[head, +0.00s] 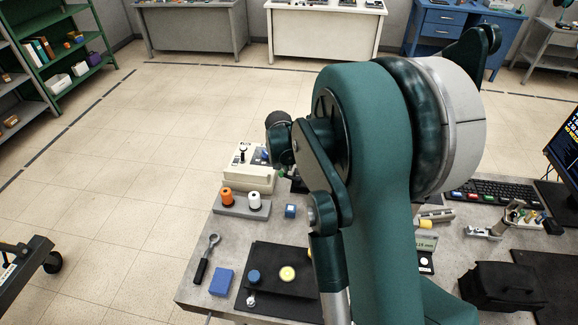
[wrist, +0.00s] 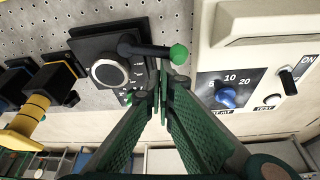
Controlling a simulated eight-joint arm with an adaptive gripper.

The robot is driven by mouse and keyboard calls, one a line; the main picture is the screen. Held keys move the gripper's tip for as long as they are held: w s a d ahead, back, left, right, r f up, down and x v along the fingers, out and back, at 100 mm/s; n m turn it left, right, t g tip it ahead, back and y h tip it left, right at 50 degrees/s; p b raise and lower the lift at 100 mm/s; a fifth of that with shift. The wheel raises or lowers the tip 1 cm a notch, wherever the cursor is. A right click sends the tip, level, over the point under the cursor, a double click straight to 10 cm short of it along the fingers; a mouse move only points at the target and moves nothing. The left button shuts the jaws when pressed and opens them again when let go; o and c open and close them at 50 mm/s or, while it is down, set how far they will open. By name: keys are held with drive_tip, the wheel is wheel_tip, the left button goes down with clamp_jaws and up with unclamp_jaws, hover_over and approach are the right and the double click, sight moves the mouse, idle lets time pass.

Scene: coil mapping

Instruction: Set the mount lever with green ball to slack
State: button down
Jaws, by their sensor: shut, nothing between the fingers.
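The mount (wrist: 95,48) is a black block with a round silver dial (wrist: 108,72) on a grey pegboard panel in the wrist view. Its black lever (wrist: 150,50) points right and ends in a green ball (wrist: 178,54). My gripper (wrist: 162,88) is shut and empty, with its green-padded fingers together just below the lever near the ball. I cannot tell whether the tips touch the lever. In the head view a small green spot (head: 281,174) shows beside the beige box, partly hidden by my arm; my fingertips are hidden there.
A beige box (wrist: 260,30) with a blue knob (wrist: 227,97) and a toggle switch (wrist: 288,80) stands close right of the ball. A black-and-yellow fixture (wrist: 40,95) is at left. Orange and white spools (head: 240,200) stand in front of the box in the head view.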

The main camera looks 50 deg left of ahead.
sight(284, 175)
drive_tip(key=shift+s, duration=0.1)
drive_tip(key=n+b, duration=0.1)
drive_tip(key=s+n+g+b, duration=0.1)
drive_tip(key=n, duration=0.1)
drive_tip(key=s+n+y, duration=0.1)
drive_tip(key=shift+d+f+n+b, duration=0.1)
drive_tip(key=shift+d+n+b, duration=0.3)
drive_tip(key=n, duration=0.1)
drive_tip(key=s+d+n+g+b, duration=0.1)
drive_tip(key=n, duration=0.1)
drive_tip(key=shift+s+n+y, duration=0.15)
drive_tip(key=shift+n+y, duration=0.15)
drive_tip(key=d+n+g+b, duration=0.1)
drive_tip(key=n, duration=0.2)
drive_tip(key=s+d+n+g+b, duration=0.1)
drive_tip(key=d+n, duration=0.1)
drive_tip(key=n, duration=0.1)
drive_tip(key=shift+s+d+g, duration=0.1)
drive_tip(key=shift+s+g, duration=0.1)
drive_tip(key=shift+g, duration=0.1)
drive_tip(key=shift+d, duration=0.15)
drive_tip(key=v, duration=1.2)
